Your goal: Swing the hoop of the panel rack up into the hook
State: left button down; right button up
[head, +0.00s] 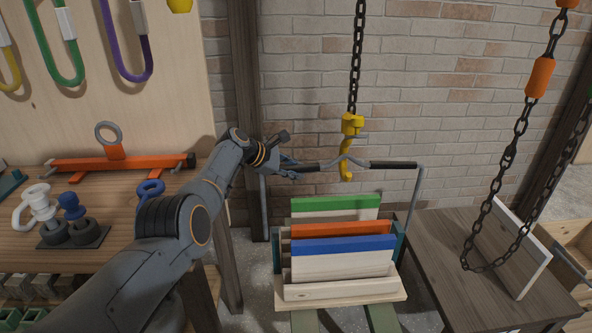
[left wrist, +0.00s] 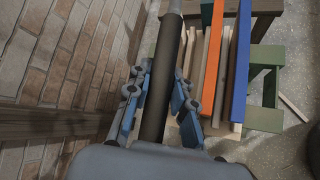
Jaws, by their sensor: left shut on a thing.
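The panel rack (head: 345,292) is a wooden box with green, orange and blue-edged panels standing in it. Its grey hoop (head: 421,192) stands raised above the panels, with black grips on its top bar and a bent peak in the middle. The yellow hook (head: 346,172) hangs on a dark chain, and the peak overlaps it in the head view; I cannot tell whether it sits inside the hook. My left gripper (head: 287,170) is shut on the hoop's left black grip, which also runs between the fingers in the left wrist view (left wrist: 156,95). My right gripper is not in view.
A wooden workbench (head: 110,188) with an orange bar tool and shackles stands at left. A dark wooden table (head: 440,240) with a leaning white-faced panel (head: 512,245) is at right. Another chain with an orange sleeve (head: 539,78) hangs there. A brick wall is behind.

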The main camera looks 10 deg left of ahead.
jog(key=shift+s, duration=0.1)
pick_arm(q)
jog(key=c, duration=1.1)
grip_release()
jog(key=shift+c, duration=0.2)
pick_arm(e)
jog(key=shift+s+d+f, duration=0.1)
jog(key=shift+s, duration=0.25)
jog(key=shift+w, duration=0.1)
pick_arm(q)
jog(key=shift+s+a+r, duration=0.25)
jog(key=shift+a+r, duration=0.2)
jog(key=shift+a, duration=0.05)
jog(key=v, duration=1)
jog(key=shift+s, duration=0.35)
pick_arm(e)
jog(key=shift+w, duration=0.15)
